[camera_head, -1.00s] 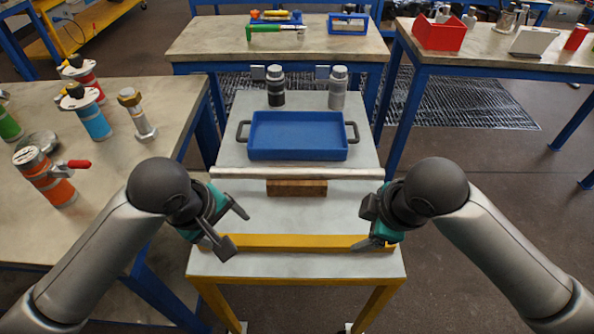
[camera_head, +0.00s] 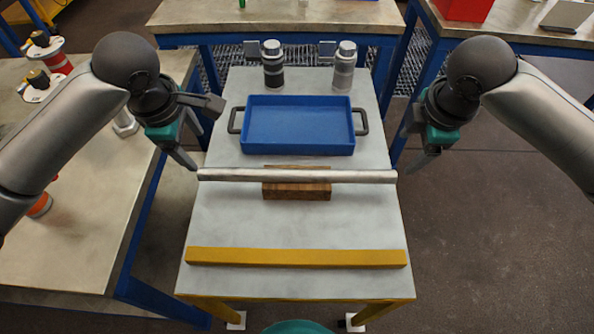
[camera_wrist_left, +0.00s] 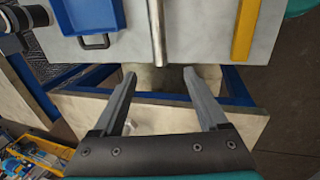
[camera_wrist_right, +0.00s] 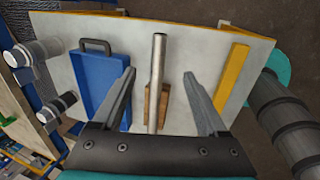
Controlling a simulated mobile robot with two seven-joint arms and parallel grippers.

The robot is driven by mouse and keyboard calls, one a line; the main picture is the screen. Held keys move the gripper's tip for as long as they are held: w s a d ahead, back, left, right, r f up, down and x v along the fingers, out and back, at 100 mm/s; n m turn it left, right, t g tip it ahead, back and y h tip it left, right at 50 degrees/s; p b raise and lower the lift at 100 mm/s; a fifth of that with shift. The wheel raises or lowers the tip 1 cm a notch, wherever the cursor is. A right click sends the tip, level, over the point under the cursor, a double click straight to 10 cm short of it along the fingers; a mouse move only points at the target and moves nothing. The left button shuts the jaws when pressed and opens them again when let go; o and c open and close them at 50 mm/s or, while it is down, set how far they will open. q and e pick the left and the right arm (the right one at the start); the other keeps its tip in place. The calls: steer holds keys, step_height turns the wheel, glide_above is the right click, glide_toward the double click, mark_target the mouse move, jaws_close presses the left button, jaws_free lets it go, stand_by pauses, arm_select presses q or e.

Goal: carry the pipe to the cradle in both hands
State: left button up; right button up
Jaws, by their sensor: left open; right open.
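The pipe (camera_head: 240,175), a long silver rod, lies level across a wooden block (camera_head: 297,192) on the grey-topped table. Its ends reach past the block on both sides. My left gripper (camera_head: 205,138) is open and empty at the pipe's left end; in the left wrist view the pipe (camera_wrist_left: 157,35) ends just ahead of the fingertips. My right gripper (camera_head: 407,151) is open beside the right end; in the right wrist view the pipe (camera_wrist_right: 158,75) appears between the fingers, without visible contact. I cannot tell whether the block is the cradle.
A blue tray (camera_head: 300,149) with two handles is behind the pipe. A black-and-silver bottle (camera_head: 273,64) and a silver bottle (camera_head: 344,68) stand behind it. A yellow bar (camera_head: 297,258) runs along the near edge. Another table (camera_head: 85,235) is close at left.

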mark_target(215, 172)
arm_select(q)
steer(key=x, duration=1.5)
steer(key=shift+w+f, duration=0.1)
steer(key=shift+f, duration=0.05)
arm_select(e)
steer(key=x, duration=1.5)
steer(key=shift+f, duration=0.15)
arm_select(q)
steer(key=shift+c, duration=0.4)
arm_select(e)
steer(key=shift+c, duration=0.4)
arm_select(q)
jaws_close()
arm_select(e)
steer(key=shift+w, duration=0.1)
jaws_close()
